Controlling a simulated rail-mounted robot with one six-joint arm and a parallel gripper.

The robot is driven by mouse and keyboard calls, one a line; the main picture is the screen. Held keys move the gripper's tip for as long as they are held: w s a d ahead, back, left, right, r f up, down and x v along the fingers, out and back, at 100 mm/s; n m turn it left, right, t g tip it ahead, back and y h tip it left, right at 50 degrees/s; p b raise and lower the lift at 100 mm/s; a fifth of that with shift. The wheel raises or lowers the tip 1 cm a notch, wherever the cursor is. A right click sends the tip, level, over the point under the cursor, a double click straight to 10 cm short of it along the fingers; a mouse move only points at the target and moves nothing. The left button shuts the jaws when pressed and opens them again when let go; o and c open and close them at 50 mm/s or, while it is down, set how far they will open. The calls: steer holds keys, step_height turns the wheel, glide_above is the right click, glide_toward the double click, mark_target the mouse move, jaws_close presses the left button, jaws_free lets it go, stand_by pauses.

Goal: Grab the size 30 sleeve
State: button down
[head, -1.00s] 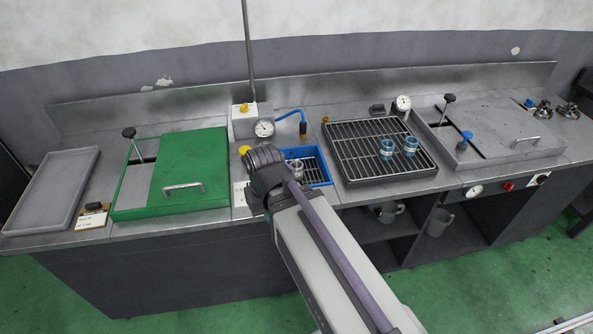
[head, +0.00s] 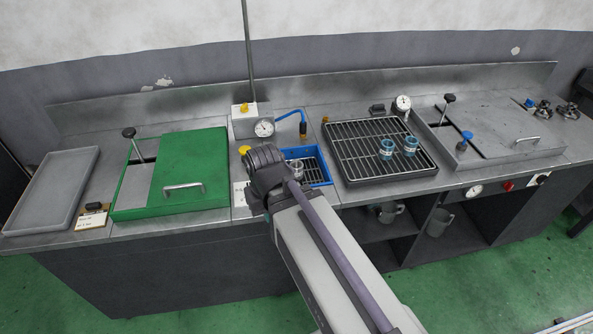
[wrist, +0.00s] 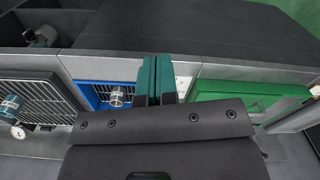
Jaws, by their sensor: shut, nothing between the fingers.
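Two teal ring-shaped sleeves (head: 386,148) and (head: 410,145) stand side by side on the wire rack; one shows at the left edge of the wrist view (wrist: 12,105). A bare metal ring-shaped piece (head: 297,167) is in the blue tray, also in the wrist view (wrist: 117,97). I cannot read a size on any of them. My gripper (wrist: 157,78) has teal fingers, shut and empty. In the wrist view they appear beside the blue tray, to the right of the metal piece and apart from it. My arm hides the fingers in the head view.
The wire rack (head: 350,165) lies right of the blue tray (head: 318,168). A green lidded box (head: 190,165) stands left, with a grey tray (head: 50,190) beyond it. A gauge block (head: 250,120) and thin upright pole stand behind. A metal-covered unit (head: 500,125) is at right.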

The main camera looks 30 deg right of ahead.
stand_by(0.3)
steer(key=shift+c, duration=1.5)
jaws_free()
